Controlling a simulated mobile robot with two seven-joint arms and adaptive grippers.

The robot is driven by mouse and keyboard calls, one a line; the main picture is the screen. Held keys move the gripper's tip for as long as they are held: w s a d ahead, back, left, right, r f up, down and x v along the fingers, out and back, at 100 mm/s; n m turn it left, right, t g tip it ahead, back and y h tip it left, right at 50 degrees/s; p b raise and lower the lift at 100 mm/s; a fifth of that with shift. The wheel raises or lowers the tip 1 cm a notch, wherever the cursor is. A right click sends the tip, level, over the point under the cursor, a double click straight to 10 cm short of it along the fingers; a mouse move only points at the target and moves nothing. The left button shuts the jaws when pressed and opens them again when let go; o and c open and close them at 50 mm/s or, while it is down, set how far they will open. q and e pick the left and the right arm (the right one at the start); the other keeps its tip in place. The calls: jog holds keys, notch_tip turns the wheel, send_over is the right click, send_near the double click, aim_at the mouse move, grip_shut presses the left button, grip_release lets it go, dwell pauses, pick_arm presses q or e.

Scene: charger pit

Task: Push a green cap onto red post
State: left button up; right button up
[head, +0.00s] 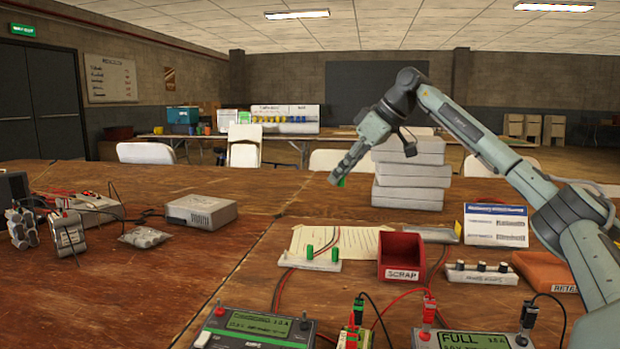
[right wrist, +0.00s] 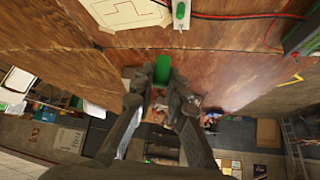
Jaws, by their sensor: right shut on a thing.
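My right gripper (head: 343,176) is shut on a green cap (head: 341,182), held up above the table, left of the stacked grey cases. In the right wrist view the cap (right wrist: 162,70) sits between the fingertips of my right gripper (right wrist: 162,78). Two more green caps (head: 310,252) stand on a white strip (head: 312,263) below it in the head view; one (right wrist: 181,12) shows at the top of the wrist view. A small red post (head: 219,310) stands on the left charger (head: 255,330) at the front, well away from the held cap. My left gripper is not in view.
A red scrap bin (head: 402,272) stands right of the strip. The FULL charger (head: 470,339) has red and black clips with leads. A stack of grey cases (head: 410,190) stands behind. A grey box (head: 200,211) and cables lie at left. The table's middle is clear.

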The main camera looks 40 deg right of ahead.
jog(key=s+d+m+g+h+p, duration=0.15)
jog(key=s+d+m+h, duration=0.6)
jog(key=s+d, duration=1.6)
jog(key=s+d+m+g+h, duration=0.3)
jog(key=s+d+m, duration=0.9)
jog(key=s+d, duration=1.2)
jog(key=shift+n, duration=0.25)
jog(key=f+b, duration=0.3)
jog(key=s+f+b, duration=0.1)
jog(key=f+b, duration=0.1)
jog(key=shift+s+a+f, duration=0.1)
jog(key=shift+a+f, duration=0.15)
jog(key=shift+a, duration=0.1)
jog(key=shift+f+b, duration=0.25)
jog(key=shift+b, duration=0.1)
